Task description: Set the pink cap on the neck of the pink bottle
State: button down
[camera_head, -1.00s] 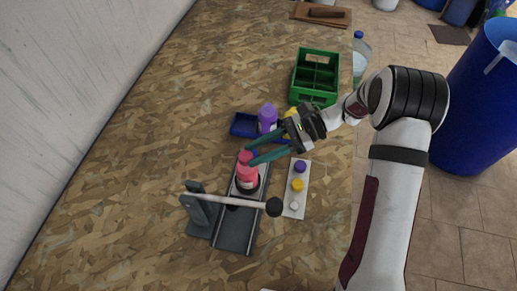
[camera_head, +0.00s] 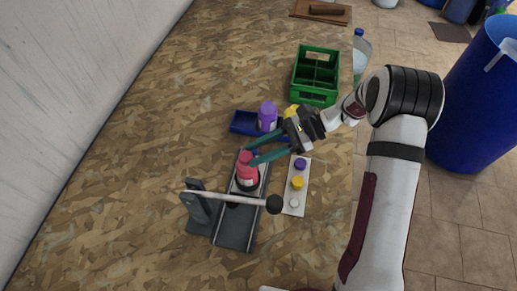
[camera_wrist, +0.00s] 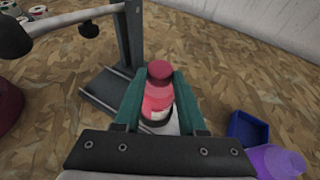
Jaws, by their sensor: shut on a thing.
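The pink cap (camera_head: 246,156) is held between the two teal fingertips of my gripper (camera_head: 249,156). The pink bottle (camera_head: 247,178) stands upright on the grey rail fixture, directly below the cap. In the wrist view the darker pink cap (camera_wrist: 160,70) sits between the fingertips of my gripper (camera_wrist: 160,76), in line with the lighter pink bottle (camera_wrist: 157,97). The cap overlaps the bottle's top, and the neck is hidden. I cannot tell whether the cap is fully seated.
The grey fixture (camera_head: 235,232) has a bar with a black knob (camera_head: 274,204) in front of the bottle. A white strip (camera_head: 293,208) with purple, yellow and white caps lies to the right. A blue tray (camera_head: 241,123) with a purple bottle (camera_head: 268,115) and a green crate (camera_head: 316,75) stand behind.

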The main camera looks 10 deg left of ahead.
jog(key=shift+f, duration=0.35)
dwell(0.3)
jog(key=shift+c, duration=2)
grip_release()
jog(key=v, duration=1.5)
jog(key=shift+d, duration=0.35)
jog(key=shift+w+r, duration=0.15)
jog(key=shift+r, duration=0.05)
